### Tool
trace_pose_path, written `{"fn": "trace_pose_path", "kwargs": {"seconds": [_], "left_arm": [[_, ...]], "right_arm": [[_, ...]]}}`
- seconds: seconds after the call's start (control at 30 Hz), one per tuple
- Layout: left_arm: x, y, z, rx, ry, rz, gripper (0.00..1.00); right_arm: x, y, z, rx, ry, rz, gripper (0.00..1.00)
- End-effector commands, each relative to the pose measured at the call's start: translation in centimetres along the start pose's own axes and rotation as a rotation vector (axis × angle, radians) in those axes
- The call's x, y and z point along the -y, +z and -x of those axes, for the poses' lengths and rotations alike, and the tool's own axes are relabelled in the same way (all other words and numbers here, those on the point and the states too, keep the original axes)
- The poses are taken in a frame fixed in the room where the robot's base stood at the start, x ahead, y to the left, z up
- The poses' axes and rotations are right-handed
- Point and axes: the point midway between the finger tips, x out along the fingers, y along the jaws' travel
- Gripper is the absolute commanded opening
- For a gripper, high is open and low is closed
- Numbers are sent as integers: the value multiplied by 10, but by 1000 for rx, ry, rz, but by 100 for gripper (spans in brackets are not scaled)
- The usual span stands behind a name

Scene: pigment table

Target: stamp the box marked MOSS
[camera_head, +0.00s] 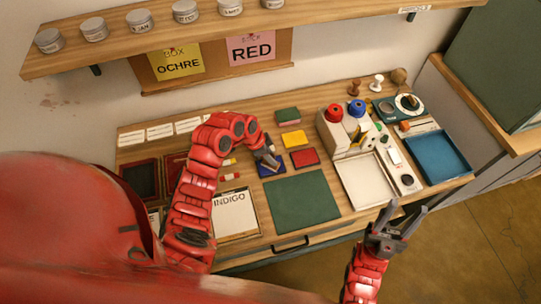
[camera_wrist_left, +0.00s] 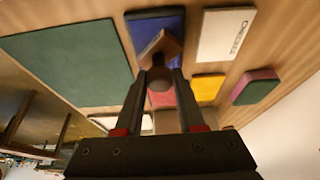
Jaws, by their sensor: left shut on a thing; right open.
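My left gripper (camera_head: 268,158) is shut on a stamp (camera_wrist_left: 160,70) with a round brown handle. The stamp is over a blue ink pad (camera_wrist_left: 145,22); I cannot tell whether it touches the pad. The blue pad also shows in the head view (camera_head: 263,172). My right gripper (camera_head: 394,222) is open and empty near the table's front edge. A box marked INDIGO (camera_head: 234,222) lies left of the green mat. I can read no MOSS label. Dark trays (camera_head: 140,180) at the left are partly hidden by my left arm.
Red (camera_head: 305,157), yellow (camera_head: 294,139) and green (camera_head: 288,115) pads lie near the blue one. A green mat (camera_head: 301,202) is clear. Pinned cards read BOX OCHRE (camera_head: 177,65) and RED (camera_head: 251,50). A white tray (camera_head: 366,182) and blue tray (camera_head: 437,157) are right.

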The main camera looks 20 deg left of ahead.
Motion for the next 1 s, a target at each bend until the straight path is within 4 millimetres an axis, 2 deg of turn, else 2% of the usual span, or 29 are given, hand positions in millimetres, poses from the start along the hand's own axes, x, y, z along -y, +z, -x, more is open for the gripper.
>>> {"fn": "trace_pose_path", "kwargs": {"seconds": [1.0], "left_arm": [[0,1,-1,1,1,1,2]], "right_arm": [[0,1,6,0,0,0,50]]}}
